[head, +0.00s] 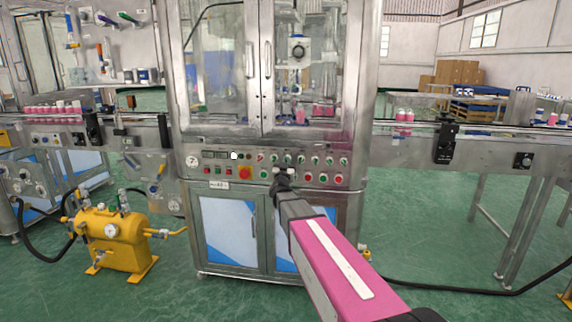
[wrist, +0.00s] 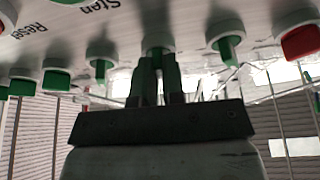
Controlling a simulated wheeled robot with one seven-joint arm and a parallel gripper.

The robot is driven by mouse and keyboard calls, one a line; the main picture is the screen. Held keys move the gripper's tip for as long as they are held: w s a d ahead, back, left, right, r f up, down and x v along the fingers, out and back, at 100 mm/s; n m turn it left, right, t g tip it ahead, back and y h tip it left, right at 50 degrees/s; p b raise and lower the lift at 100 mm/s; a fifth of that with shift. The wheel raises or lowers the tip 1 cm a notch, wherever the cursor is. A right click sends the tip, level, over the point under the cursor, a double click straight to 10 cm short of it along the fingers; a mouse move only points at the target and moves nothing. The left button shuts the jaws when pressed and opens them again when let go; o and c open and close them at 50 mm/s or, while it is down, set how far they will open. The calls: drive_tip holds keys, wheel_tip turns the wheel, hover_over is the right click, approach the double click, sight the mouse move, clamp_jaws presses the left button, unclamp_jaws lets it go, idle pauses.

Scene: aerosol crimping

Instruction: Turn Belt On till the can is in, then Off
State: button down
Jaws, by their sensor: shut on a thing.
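My gripper (head: 281,176) is at the lower row of the control panel (head: 225,172) on the machine's front. In the wrist view my gripper (wrist: 157,82) is shut on a green selector knob (wrist: 156,50), whose label cannot be read. The fingers hide much of the knob, so I cannot tell its setting. A pink can (head: 300,116) shows behind the glass doors of the machine.
Other green knobs (wrist: 229,48) and a red button (wrist: 300,40) sit close beside the held knob. A red emergency button on a yellow plate (head: 245,173) is to the left. A black cable (head: 480,289) crosses the floor at right.

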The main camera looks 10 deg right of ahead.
drive_tip(key=n+y, duration=0.2)
drive_tip(key=n, duration=0.2)
drive_tip(key=n+y, duration=0.2)
drive_tip(key=n, duration=0.3)
drive_tip(key=shift+d+y, duration=0.15)
drive_tip(key=shift+y, duration=0.25)
drive_tip(key=shift+n, duration=0.4)
drive_tip(key=c, duration=1.2)
unclamp_jaws()
drive_tip(key=shift+s, duration=0.2)
drive_tip(key=v, duration=1)
drive_tip(key=shift+s+f, duration=0.2)
